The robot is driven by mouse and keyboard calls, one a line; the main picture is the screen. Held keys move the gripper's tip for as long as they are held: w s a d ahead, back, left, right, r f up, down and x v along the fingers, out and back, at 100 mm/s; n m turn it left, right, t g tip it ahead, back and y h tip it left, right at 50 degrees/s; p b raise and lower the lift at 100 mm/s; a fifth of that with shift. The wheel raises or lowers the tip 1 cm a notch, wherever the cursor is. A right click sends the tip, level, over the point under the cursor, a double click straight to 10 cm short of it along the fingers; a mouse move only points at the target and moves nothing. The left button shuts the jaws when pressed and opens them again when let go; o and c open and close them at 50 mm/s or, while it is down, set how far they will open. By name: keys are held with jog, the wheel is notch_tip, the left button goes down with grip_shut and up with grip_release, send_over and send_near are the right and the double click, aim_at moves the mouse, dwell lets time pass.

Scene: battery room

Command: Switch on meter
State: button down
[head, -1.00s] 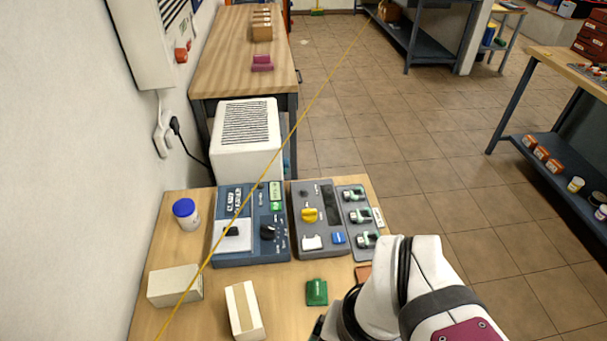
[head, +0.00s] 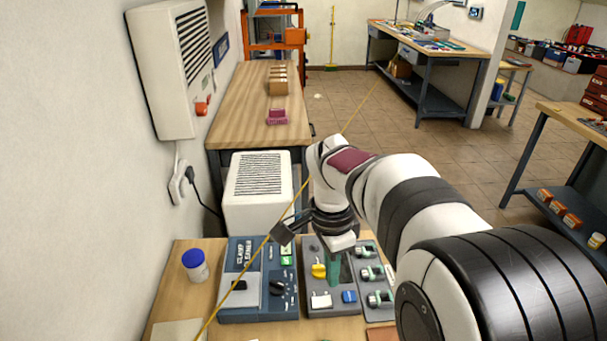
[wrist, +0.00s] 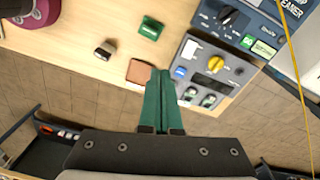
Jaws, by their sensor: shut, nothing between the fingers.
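The grey meter box (head: 309,249) stands on the near wooden table. It has a yellow knob (head: 318,270), a white switch (head: 321,300) and a blue button (head: 349,297). In the wrist view its yellow knob (wrist: 215,64) and blue button (wrist: 180,72) lie right of the fingers. My gripper (head: 335,284) is shut and empty, its green fingers pointing down over the box in the head view. They hide the box's dark window there. The gripper also shows in the wrist view (wrist: 160,72). I cannot tell whether the fingertips touch anything.
Left of the meter stands a blue-grey device (head: 235,302) with a black knob. A panel of green-and-black clamps (head: 372,275) stands close on the right. A blue-lidded jar (head: 195,266) is far left. A thin yellow line crosses the head view.

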aim_at(329, 300)
jog(key=w+f+m, duration=0.3)
jog(key=w+f, duration=0.1)
jog(key=w, duration=0.3)
jog(key=shift+w+a+h, duration=0.25)
jog(key=shift+w+h, duration=0.05)
jog(key=shift+h, duration=0.1)
jog(key=f, duration=0.4)
jog(key=d+f, duration=0.1)
jog(key=f, duration=0.8)
jog(key=shift+d+f, duration=0.35)
jog(key=shift+f, duration=0.05)
jog(key=shift+d+f, duration=0.1)
jog(key=shift+f, duration=0.1)
jog(key=shift+a+r, duration=0.3)
jog(key=shift+a, duration=0.5)
